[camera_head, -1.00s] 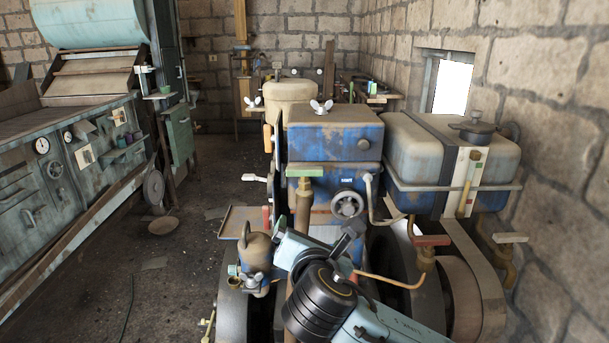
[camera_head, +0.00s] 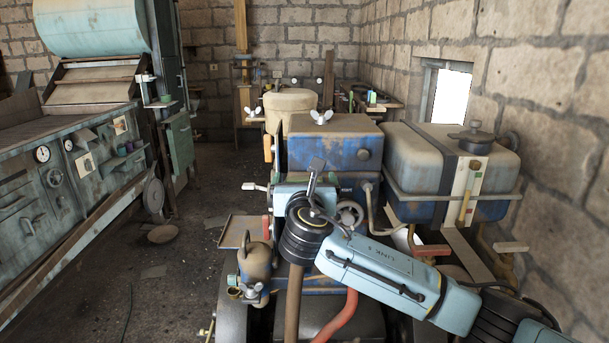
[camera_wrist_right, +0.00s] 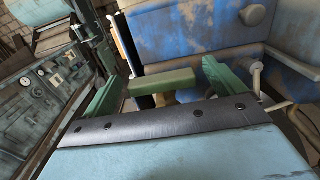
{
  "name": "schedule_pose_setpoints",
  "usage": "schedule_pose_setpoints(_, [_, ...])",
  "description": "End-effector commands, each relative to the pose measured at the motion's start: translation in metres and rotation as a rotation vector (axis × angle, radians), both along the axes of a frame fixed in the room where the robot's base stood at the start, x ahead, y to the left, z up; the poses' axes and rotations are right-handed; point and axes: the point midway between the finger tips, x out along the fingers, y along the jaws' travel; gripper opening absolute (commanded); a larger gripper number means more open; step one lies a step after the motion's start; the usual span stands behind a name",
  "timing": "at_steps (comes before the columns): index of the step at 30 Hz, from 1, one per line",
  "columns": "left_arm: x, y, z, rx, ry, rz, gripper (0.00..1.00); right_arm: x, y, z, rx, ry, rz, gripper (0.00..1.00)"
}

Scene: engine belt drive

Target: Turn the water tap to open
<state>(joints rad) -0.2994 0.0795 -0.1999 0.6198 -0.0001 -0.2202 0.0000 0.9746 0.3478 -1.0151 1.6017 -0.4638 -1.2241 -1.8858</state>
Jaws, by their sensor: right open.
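The water tap's green bar handle (camera_wrist_right: 163,82) shows in the right wrist view, lying crosswise in front of the blue engine block, with a bit of brass below it. My right gripper (camera_wrist_right: 160,76) is open, with one green finger at each end of the handle and visible gaps to it. In the head view my right gripper (camera_head: 300,193) covers the handle; only the brown pipe (camera_head: 293,305) below shows. I cannot tell how the tap's valve stands. My left gripper is out of view.
The blue engine block (camera_head: 338,147) stands behind the hand, with a blue tank (camera_head: 408,165) to its right. A red-handled tap (camera_head: 430,250) and a pale-handled one (camera_head: 511,247) sit at lower right. A small brown pot (camera_head: 255,262) is at lower left.

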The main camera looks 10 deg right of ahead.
Motion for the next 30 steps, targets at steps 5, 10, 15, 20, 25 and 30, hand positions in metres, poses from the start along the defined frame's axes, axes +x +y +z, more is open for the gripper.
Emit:
schedule_pose_setpoints(5, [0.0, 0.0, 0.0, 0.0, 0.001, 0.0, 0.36, 0.021, -0.004, 0.0, 0.001, 0.0, -0.001, 0.95])
schedule_pose_setpoints(10, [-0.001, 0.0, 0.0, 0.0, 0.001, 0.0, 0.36, 0.03, -0.006, 0.0, 0.001, 0.0, 0.0, 0.95])
schedule_pose_setpoints(15, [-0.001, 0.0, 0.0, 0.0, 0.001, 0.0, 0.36, 0.031, -0.006, 0.0, 0.002, 0.0, 0.001, 0.95])
schedule_pose_setpoints(20, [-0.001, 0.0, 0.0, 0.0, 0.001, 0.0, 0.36, 0.031, -0.006, 0.0, 0.002, 0.0, 0.001, 0.92])
schedule_pose_setpoints(25, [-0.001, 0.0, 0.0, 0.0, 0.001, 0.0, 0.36, 0.031, -0.006, 0.0, 0.002, 0.0, 0.001, 0.7])
schedule_pose_setpoints(30, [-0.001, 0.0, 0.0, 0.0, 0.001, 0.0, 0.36, 0.031, -0.006, 0.0, 0.001, 0.0, 0.001, 0.5])
